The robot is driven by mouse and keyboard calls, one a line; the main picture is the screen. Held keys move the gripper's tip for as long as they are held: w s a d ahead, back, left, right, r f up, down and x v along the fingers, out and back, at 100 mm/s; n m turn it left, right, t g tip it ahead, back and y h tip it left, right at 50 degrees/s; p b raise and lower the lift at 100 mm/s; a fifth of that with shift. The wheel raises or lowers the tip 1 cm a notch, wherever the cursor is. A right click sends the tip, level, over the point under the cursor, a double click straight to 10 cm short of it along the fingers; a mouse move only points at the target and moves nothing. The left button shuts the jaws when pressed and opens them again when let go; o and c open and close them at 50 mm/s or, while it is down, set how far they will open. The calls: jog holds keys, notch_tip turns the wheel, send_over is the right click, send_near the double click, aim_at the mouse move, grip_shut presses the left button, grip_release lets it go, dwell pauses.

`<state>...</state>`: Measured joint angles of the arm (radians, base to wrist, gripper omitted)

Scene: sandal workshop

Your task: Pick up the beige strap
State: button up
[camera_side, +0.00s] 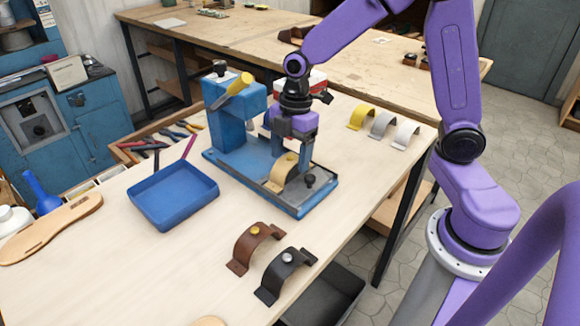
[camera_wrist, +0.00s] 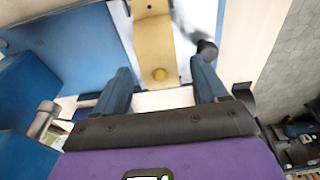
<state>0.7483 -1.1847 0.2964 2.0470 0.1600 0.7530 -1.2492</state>
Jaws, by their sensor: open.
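The beige strap (camera_side: 281,176) is an arched band on the base of the blue press, near the base's front end. My gripper (camera_side: 291,150) is above and just behind the strap in the side view. Neither finger visibly touches the strap. The fingertips are partly hidden in the side view.
The blue press (camera_side: 232,118) with its yellow handle stands beside my gripper. A dark knob (camera_side: 309,181) sits close to the strap. A blue tray (camera_side: 174,194) lies left. Brown (camera_side: 254,244) and black (camera_side: 284,270) straps lie in front. Yellow, grey and white straps lie behind right.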

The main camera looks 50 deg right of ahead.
jog(key=shift+f, duration=0.1)
jog(key=shift+c, duration=0.3)
jog(key=c, duration=1.1)
jog(key=shift+c, duration=0.2)
